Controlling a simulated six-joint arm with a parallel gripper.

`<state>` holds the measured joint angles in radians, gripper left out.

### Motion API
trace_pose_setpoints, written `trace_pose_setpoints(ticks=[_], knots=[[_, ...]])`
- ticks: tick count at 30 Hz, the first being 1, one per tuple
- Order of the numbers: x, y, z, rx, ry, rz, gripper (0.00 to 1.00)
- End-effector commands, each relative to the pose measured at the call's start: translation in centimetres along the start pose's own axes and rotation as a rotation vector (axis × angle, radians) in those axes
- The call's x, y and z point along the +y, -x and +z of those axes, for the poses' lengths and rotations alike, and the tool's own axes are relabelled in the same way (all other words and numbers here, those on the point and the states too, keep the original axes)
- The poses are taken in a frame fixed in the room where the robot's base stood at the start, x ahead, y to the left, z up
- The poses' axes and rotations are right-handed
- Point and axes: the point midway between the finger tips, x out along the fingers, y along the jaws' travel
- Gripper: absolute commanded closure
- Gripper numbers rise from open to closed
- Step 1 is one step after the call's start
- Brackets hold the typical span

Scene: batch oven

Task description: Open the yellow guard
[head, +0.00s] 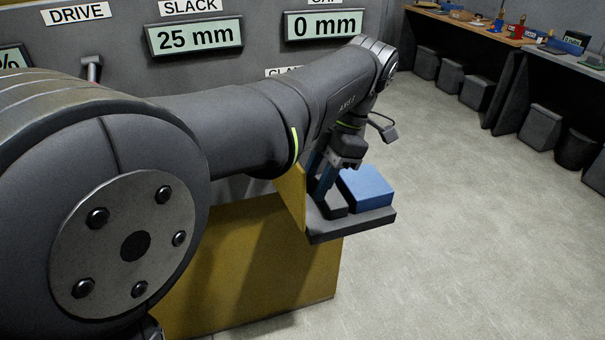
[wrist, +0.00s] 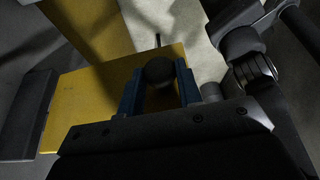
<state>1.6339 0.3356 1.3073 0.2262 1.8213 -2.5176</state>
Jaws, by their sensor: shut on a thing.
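Yellow guard panelling shows in the head view: a large panel (head: 250,265) below my arm and a narrow upright plate (head: 291,197) beside my gripper. My gripper (head: 322,186) points down beside that plate, its blue fingers partly hidden by my arm. In the wrist view a flat yellow plate (wrist: 80,95) lies beyond the fingers, with a second yellow strip (wrist: 90,22) above it. The blue fingers of my gripper (wrist: 160,90) are shut on a dark round knob (wrist: 159,70) in front of the yellow plate. How the knob joins the plate is hidden.
A blue block (head: 366,187) and a dark block sit on a grey ledge (head: 350,228) right beside my gripper. A grey wall behind carries displays reading 25 mm (head: 195,37) and 0 mm (head: 323,25). Open floor (head: 460,220) lies to the right; benches stand farther back.

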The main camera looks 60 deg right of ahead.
Motion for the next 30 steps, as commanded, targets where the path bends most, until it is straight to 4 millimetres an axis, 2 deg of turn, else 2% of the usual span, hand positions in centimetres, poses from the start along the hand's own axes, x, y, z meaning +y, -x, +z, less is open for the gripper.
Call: trace_pose_setpoints(ticks=[5, 6, 9, 20, 30], knots=[[0.0, 0.1, -0.1, -0.003, 0.0, 0.002, 1.0], [0.0, 0.1, -0.1, -0.002, 0.0, 0.002, 0.66], [0.0, 0.1, -0.1, -0.002, 0.0, 0.002, 0.47], [0.0, 0.6, 0.0, -0.001, -0.001, 0.001, 0.47], [0.0, 5.5, 0.0, -0.003, -0.001, 0.003, 0.47]])
